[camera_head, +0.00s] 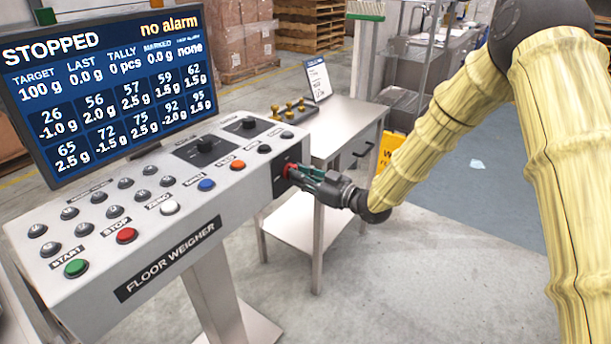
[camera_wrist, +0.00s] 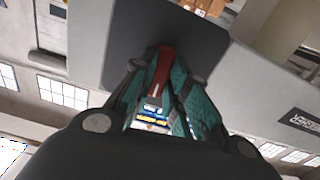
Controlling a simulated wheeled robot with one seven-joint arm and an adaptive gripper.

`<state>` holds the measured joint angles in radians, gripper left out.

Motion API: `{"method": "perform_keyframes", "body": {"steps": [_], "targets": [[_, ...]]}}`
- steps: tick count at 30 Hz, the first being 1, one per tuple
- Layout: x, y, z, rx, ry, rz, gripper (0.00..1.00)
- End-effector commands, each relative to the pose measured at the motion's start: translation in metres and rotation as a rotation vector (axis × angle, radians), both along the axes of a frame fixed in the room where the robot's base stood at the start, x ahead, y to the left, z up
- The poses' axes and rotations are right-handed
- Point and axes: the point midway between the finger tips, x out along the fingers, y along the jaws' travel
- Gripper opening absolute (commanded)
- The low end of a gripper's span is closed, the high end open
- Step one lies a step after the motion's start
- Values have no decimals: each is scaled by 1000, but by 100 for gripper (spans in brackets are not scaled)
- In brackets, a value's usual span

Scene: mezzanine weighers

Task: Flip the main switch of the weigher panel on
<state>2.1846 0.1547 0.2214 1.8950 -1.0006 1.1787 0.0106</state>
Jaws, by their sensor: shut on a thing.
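The weigher panel (camera_head: 185,245) is a pale sloped console labelled FLOOR WEIGHER, with a screen (camera_head: 105,80) that reads STOPPED and no alarm. The main switch (camera_wrist: 163,66) is a red handle on a dark square plate (camera_wrist: 120,40); in the head view the plate (camera_head: 279,180) is on the console's right end face. My gripper (camera_head: 293,172) reaches in from the right at that plate. In the wrist view its green-padded fingers (camera_wrist: 160,92) are shut on the red handle, one on each side. The handle's on and off marks cannot be read.
The console top carries several buttons, including green START (camera_head: 76,268), red STOP (camera_head: 126,235) and blue (camera_head: 206,184). A steel side table (camera_head: 345,115) with brass-coloured weights (camera_head: 290,108) and a card (camera_head: 317,78) stands close behind my gripper. Open floor (camera_head: 420,270) lies to the right.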

Motion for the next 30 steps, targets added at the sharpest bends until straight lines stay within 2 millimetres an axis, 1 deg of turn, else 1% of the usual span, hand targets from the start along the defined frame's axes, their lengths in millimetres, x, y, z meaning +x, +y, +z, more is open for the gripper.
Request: {"method": "perform_keyframes", "body": {"steps": [6,15,16,18,19,30], "targets": [[-1,0,-1,58,83,2,0],[-2,1,-2,62,90,2,0],[-2,1,-2,62,90,2,22],[-1,1,-2,62,90,2,34],[-1,1,-2,62,90,2,38],[-2,-3,-1,61,88,0,38]]}}
